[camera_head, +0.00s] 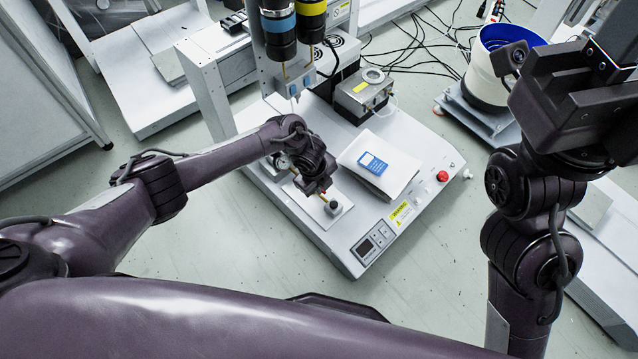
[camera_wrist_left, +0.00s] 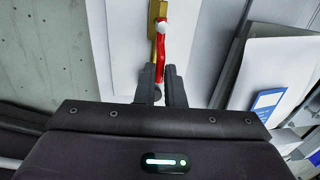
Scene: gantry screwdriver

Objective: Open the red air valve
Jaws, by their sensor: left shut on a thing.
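The red air valve is a red lever (camera_wrist_left: 161,62) on a brass fitting (camera_wrist_left: 157,12), seen in the left wrist view over a pale plate. My left gripper (camera_wrist_left: 161,88) has its two fingers closed around the lever's near end. In the head view the left gripper (camera_head: 325,194) points down at the front left of the white machine (camera_head: 418,160). Only a small red and yellow bit of the valve (camera_head: 333,204) shows there, beside the fingers.
Two screwdriver units (camera_head: 290,25) hang above. A white bucket (camera_head: 492,70) stands at the back right.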

